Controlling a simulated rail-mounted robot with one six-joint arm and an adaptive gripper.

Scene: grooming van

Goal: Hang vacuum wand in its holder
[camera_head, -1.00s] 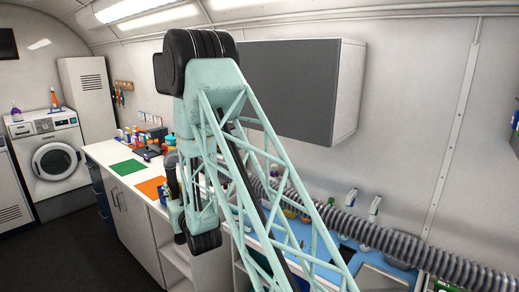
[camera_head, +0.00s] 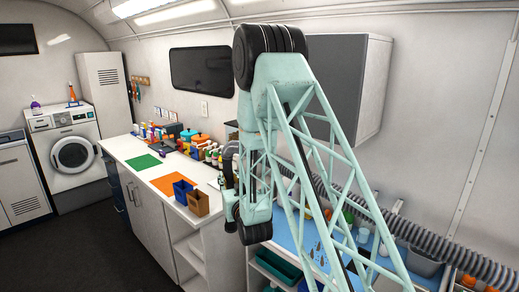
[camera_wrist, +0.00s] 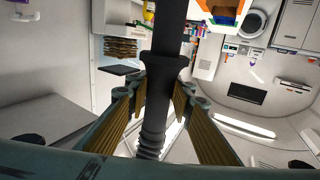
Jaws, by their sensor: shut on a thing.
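The vacuum wand (camera_wrist: 155,95) is a black tube with a thicker collar, running down the middle of the wrist view. My gripper (camera_wrist: 160,95) is shut on it, with ribbed tan pads on both sides. Below the collar the tube has a ribbed section, partly hidden by my gripper's body. In the head view, a grey corrugated hose (camera_head: 450,250) runs behind my arm to the lower right. My arm hides the gripper and most of the wand there. I cannot make out the wand's holder in either view.
A white counter (camera_head: 125,150) carries bottles, a green mat (camera_head: 143,162), an orange mat (camera_head: 162,184), a blue box (camera_head: 183,191) and a brown box (camera_head: 199,203). A grey-fronted wall cabinet (camera_head: 345,80) hangs behind my arm. The dark floor (camera_head: 90,240) at left is clear.

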